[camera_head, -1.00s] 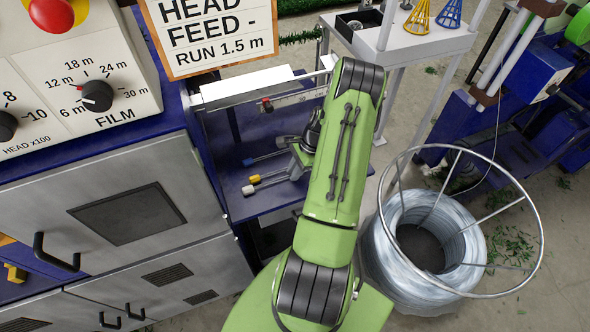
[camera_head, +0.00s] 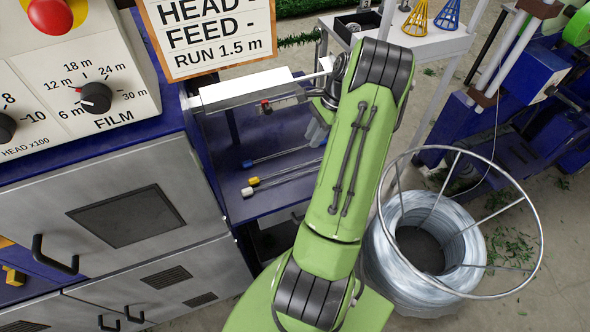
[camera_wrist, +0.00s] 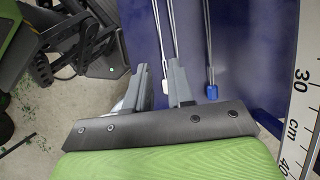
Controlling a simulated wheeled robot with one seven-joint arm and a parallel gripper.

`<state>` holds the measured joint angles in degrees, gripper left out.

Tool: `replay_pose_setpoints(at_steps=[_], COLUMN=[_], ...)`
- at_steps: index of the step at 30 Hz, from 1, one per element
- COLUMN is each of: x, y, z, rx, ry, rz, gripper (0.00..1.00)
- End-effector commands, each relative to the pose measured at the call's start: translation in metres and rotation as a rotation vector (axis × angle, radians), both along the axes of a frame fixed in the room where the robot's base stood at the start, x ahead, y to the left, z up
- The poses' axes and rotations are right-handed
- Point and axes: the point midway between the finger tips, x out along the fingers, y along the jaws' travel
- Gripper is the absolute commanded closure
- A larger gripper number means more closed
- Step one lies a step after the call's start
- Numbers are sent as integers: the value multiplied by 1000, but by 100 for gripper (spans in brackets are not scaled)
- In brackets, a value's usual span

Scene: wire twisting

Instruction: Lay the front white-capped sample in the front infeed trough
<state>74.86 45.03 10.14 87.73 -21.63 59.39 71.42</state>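Three thin rods with coloured caps lie on the blue shelf. The front one has a white cap (camera_head: 247,192), the middle one a yellow cap (camera_head: 253,181) and the rear one a blue cap (camera_head: 247,163). My gripper (camera_head: 318,134) hangs above the right part of the shelf, and my arm hides the right ends of the rods. In the wrist view, my gripper's fingers (camera_wrist: 160,68) are apart with nothing visibly clamped. A white cap (camera_wrist: 165,85) shows between them and a blue cap (camera_wrist: 211,92) to their right. I cannot tell which part is the front infeed trough.
A white housing (camera_head: 240,92) with a scale rail (camera_head: 290,100) and red clip runs behind the shelf. The ruler (camera_wrist: 298,95) edges the wrist view's right. A wire coil (camera_head: 440,245) in a ring frame stands right of my arm. A white table (camera_head: 410,45) stands behind.

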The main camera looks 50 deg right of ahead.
Motion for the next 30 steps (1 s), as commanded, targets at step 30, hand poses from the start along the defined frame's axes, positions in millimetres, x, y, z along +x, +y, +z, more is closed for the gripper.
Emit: replay_pose_setpoints(at_steps=[30], x=[28], y=[50], z=[-143], rx=[1], ry=[-1], rz=[0], gripper=[78])
